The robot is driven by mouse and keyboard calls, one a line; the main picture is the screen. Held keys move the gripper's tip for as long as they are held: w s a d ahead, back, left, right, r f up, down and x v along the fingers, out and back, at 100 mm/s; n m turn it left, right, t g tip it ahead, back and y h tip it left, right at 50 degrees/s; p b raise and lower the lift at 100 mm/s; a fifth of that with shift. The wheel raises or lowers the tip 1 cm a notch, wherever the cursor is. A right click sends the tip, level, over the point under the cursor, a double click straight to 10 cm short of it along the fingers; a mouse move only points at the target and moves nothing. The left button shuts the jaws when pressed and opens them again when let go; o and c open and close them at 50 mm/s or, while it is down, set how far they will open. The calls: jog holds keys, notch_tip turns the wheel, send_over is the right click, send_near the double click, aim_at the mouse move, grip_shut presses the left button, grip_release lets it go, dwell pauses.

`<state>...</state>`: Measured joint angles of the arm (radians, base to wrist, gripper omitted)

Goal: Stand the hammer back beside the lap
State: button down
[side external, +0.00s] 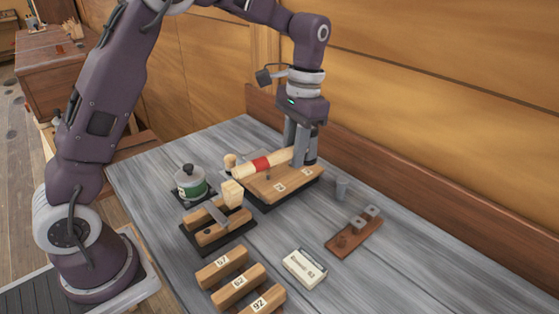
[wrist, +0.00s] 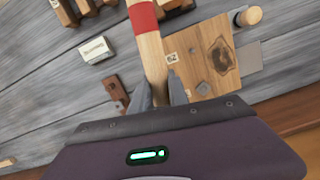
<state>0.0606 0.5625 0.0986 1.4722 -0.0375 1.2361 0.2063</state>
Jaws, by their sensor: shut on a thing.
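My gripper (side external: 299,160) is shut on the hammer by its pale wooden handle (wrist: 150,55). The handle has a red band (side external: 262,163) and reaches left from my fingers in the side view, tilted slightly down and lying over the board. In the wrist view it runs off the top edge, so the head is hidden there. A pale block (side external: 232,193) shows below the handle's far end in the side view; I cannot tell whether it is the head. The labelled wooden board (side external: 262,186), possibly the lap, lies beneath; it also shows in the wrist view (wrist: 207,55).
Several numbered blocks (side external: 238,282), a white box (side external: 304,268) and a brown holder (side external: 354,232) lie in front.

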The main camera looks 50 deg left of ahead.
jog(key=shift+n, duration=0.9)
jog(key=d+f, duration=0.1)
jog(key=f, duration=0.2)
jog(key=d+f, duration=0.2)
jog(key=f, duration=0.2)
jog(key=d+f, duration=0.1)
jog(key=f, duration=0.2)
jog(key=shift+s+d+f, duration=0.1)
jog(key=shift+d+f, duration=0.25)
jog(key=shift+f, duration=0.4)
jog(key=shift+f, duration=0.5)
jog(key=c, duration=1.2)
grip_release()
notch_tip(320, 180, up, 8)
